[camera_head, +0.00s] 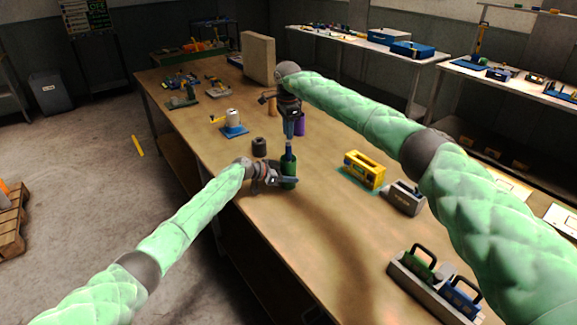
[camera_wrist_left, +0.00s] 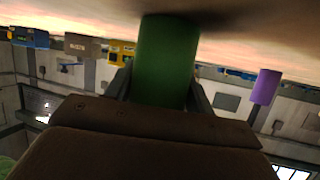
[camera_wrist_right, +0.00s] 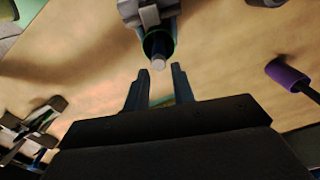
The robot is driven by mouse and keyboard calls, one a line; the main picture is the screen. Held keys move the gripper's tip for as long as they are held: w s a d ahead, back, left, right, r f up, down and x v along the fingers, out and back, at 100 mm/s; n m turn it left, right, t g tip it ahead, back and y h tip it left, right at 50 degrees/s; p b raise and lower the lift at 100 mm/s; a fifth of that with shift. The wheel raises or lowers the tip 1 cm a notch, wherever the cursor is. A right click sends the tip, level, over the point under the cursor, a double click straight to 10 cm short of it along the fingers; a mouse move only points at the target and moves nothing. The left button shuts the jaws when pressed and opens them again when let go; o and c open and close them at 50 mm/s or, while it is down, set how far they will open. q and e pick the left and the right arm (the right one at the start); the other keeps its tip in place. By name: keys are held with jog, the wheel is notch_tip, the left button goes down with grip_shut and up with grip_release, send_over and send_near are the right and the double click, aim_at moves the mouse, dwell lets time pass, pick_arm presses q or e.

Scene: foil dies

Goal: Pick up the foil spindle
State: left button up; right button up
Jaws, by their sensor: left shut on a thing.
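A green cylinder (camera_head: 289,168) with a dark rod (camera_head: 289,150) rising from its top stands upright over the wooden bench; I cannot tell whether its base touches the bench. My left gripper (camera_head: 284,181) is shut on the green cylinder, which fills the space between its fingers in the left wrist view (camera_wrist_left: 165,65). My right gripper (camera_head: 289,134) points down just above the rod. In the right wrist view its fingers (camera_wrist_right: 160,70) are apart and empty, with the rod's pale round tip (camera_wrist_right: 158,63) just beyond them inside the green rim (camera_wrist_right: 160,42).
A purple cylinder (camera_head: 300,124) stands close behind the right gripper. A dark round piece (camera_head: 259,146) and a blue-based device (camera_head: 235,129) lie to the left. A yellow box (camera_head: 364,169) and a grey box (camera_head: 404,198) stand to the right.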

jog(key=r+m, duration=0.1)
jog(key=m, duration=0.2)
jog(key=shift+r, duration=0.4)
send_over(289, 159)
jog(key=w, duration=0.1)
jog(key=f, duration=0.5)
jog(key=shift+w+a+f, duration=0.15)
jog(key=shift+a+f, duration=0.15)
jog(key=shift+d+f, duration=0.15)
jog(key=shift+f, duration=1.45)
jog(key=shift+d+f, duration=0.1)
jog(key=shift+f, duration=1.45)
grip_shut()
